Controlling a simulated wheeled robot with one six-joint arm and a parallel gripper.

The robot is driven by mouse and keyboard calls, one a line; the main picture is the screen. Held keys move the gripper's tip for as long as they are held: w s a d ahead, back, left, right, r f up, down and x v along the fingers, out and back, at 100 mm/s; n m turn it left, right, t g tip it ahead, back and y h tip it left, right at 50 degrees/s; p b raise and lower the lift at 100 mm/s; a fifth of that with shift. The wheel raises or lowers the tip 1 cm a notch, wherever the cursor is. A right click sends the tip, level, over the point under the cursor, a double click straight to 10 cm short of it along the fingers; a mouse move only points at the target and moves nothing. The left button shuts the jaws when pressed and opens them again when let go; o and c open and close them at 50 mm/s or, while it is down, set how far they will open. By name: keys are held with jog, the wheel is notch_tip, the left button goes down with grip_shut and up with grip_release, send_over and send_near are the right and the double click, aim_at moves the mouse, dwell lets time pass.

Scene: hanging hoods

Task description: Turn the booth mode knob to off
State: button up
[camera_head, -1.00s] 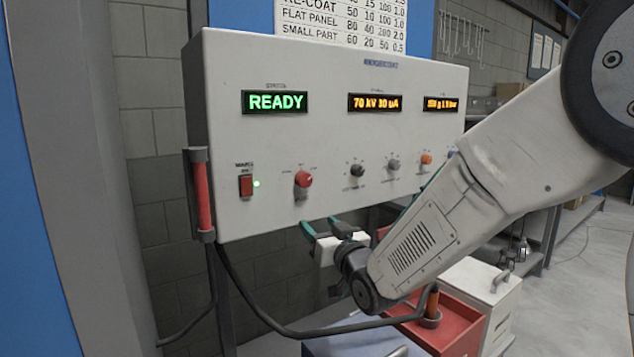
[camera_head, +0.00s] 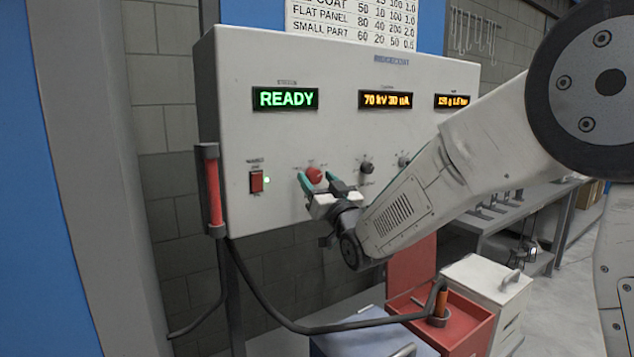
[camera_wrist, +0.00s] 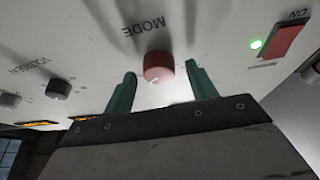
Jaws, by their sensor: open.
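The red mode knob (camera_head: 314,175) is on the lower left of the white control panel (camera_head: 350,60). In the wrist view the same knob (camera_wrist: 159,67) is at the centre, under the upside-down label MODE (camera_wrist: 143,27). My gripper (camera_head: 320,183) is at the knob, with its green fingers pointing at the panel. In the wrist view my gripper (camera_wrist: 160,88) is open, with one finger on each side of the knob. The knob's pointer setting is too small to read.
A red rocker switch (camera_head: 256,181) with a lit green lamp is left of the knob. A black knob (camera_head: 367,168) is to its right. A red-handled bar (camera_head: 212,190) is on the panel's left edge. A red tray (camera_head: 462,325) and a black cable are below.

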jog(key=shift+c, duration=0.4)
jog(key=c, duration=0.9)
jog(key=shift+a, duration=0.25)
jog(key=shift+d, duration=0.15)
jog(key=n+g+y, duration=0.1)
jog(key=n, duration=0.1)
jog(key=n+y, duration=0.1)
jog(key=n, duration=0.2)
jog(key=n+g+y, duration=0.1)
jog(key=n, duration=0.2)
jog(key=shift+d+g+y, duration=0.15)
jog(key=shift+g+y, duration=0.15)
jog(key=shift+y, duration=0.1)
jog(key=n+g+y, duration=0.1)
jog(key=n, duration=0.3)
jog(key=n+g, duration=0.2)
jog(key=n, duration=0.2)
jog(key=shift+w+n+g+y, duration=0.1)
jog(key=shift+n+g+y, duration=0.2)
jog(key=shift+y, duration=0.1)
jog(key=shift+n, duration=0.3)
